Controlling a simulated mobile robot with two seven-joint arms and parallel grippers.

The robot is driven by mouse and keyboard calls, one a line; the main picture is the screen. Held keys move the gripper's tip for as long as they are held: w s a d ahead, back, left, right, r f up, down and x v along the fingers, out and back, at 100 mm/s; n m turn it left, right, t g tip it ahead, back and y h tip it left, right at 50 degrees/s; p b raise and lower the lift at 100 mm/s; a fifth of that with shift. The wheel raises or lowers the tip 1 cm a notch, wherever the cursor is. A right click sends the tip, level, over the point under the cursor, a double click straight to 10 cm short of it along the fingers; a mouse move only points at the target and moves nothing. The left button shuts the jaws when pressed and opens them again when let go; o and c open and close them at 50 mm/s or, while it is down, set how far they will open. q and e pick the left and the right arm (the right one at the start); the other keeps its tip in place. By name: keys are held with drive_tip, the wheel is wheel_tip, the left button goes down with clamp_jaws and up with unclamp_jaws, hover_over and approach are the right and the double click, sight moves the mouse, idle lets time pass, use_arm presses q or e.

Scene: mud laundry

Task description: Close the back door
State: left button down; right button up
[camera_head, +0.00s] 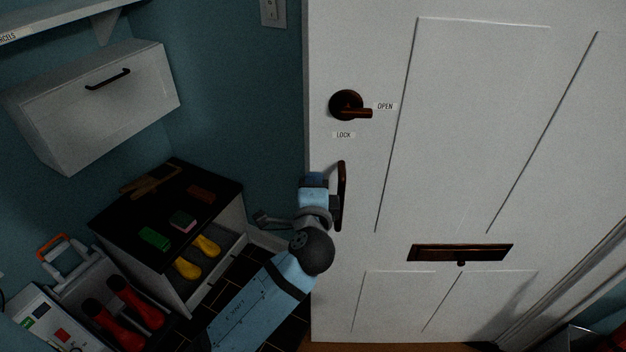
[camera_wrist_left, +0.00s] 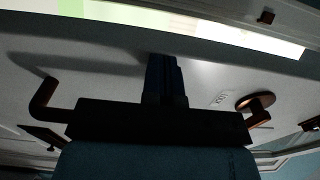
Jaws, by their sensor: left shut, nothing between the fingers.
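The white panelled back door (camera_head: 480,140) fills the right of the head view, its handle-side edge at the left against teal wall. It appears to stand open, but its gap to a frame is not clear. A dark vertical pull handle (camera_head: 342,196) is on that side; part of it also shows in the left wrist view (camera_wrist_left: 44,97). My left gripper (camera_head: 315,180) is shut and empty, beside the handle's left side at the door's edge. Its closed fingers (camera_wrist_left: 166,80) point at the door face; contact cannot be told. My right gripper is not in view.
A lock knob (camera_head: 348,105) marked OPEN and LOCK is above the handle, a letter slot (camera_head: 460,253) below right. Left are a black-topped shoe cabinet (camera_head: 110,222), red boots (camera_head: 135,303) and a white wall cabinet (camera_head: 130,105). White trim (camera_head: 570,290) runs at lower right.

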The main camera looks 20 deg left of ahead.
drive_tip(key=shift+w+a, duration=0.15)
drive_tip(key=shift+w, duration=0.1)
use_arm(q)
drive_tip(key=shift+w, duration=0.1)
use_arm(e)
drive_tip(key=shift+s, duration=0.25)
